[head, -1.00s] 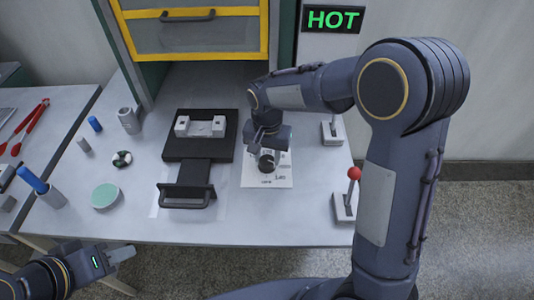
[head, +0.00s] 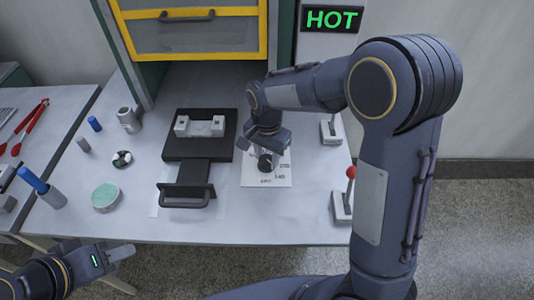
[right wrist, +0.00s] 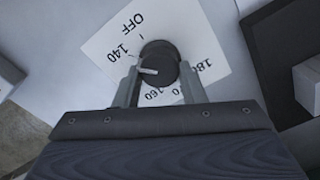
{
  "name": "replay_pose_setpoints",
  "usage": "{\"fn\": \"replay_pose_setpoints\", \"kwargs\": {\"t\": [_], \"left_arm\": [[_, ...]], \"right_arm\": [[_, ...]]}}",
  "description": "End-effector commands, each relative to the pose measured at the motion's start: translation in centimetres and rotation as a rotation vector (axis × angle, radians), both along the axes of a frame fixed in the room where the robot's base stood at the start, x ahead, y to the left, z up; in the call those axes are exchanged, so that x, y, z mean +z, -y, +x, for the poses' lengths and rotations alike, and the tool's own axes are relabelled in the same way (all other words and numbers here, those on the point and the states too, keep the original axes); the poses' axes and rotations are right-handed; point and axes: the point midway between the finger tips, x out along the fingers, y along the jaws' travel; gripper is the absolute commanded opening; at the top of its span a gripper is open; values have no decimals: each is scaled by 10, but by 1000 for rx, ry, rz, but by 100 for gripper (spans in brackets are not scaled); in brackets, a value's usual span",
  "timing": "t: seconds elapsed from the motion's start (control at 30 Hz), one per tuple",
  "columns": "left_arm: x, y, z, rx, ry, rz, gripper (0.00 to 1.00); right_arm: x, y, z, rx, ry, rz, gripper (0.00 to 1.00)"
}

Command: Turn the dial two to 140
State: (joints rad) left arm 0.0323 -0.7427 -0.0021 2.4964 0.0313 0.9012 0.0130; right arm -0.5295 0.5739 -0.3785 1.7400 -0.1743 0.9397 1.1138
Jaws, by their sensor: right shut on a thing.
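The dial (head: 265,162) is a dark round knob on a white card (head: 282,181) on the table; in the right wrist view the knob (right wrist: 158,65) has a white pointer line. The pointer is aimed left in that view, between the 140 and 160 labels and a little to the 160 side of the 140 mark. OFF, 140, 160 and 180 can be read. My right gripper (right wrist: 160,86) is shut on the knob, a finger on each side. It also shows from above in the head view (head: 264,150). My left gripper (head: 120,254) is low at the left, away from the dial; its jaws are unclear.
A black fixture with a handle (head: 187,193) stands left of the dial. Two levers stand to the right, one with a red knob (head: 351,172). A yellow-framed drawer (head: 190,35) is behind, beside a HOT sign (head: 334,19). Small items lie on the left.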

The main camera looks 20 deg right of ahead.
Motion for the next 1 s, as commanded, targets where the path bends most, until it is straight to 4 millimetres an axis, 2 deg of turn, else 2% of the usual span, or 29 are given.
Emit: {"fn": "replay_pose_setpoints", "kwargs": {"t": [0.07,0.1,0.23,0.57,0.67,1.0], "left_arm": [[0,0,0,0,0,0,36],[0,0,0,0,0,0,36],[0,0,0,0,0,0,36],[0,0,0,0,0,0,36],[0,0,0,0,0,0,36],[1,0,0,0,0,0,36]], "right_arm": [[1,0,1,0,5,1,14],[1,0,1,0,5,1,41],[1,0,1,1,4,1,58],[3,0,1,1,2,1,59],[14,0,1,2,6,1,59],[68,0,1,2,6,1,59]]}}
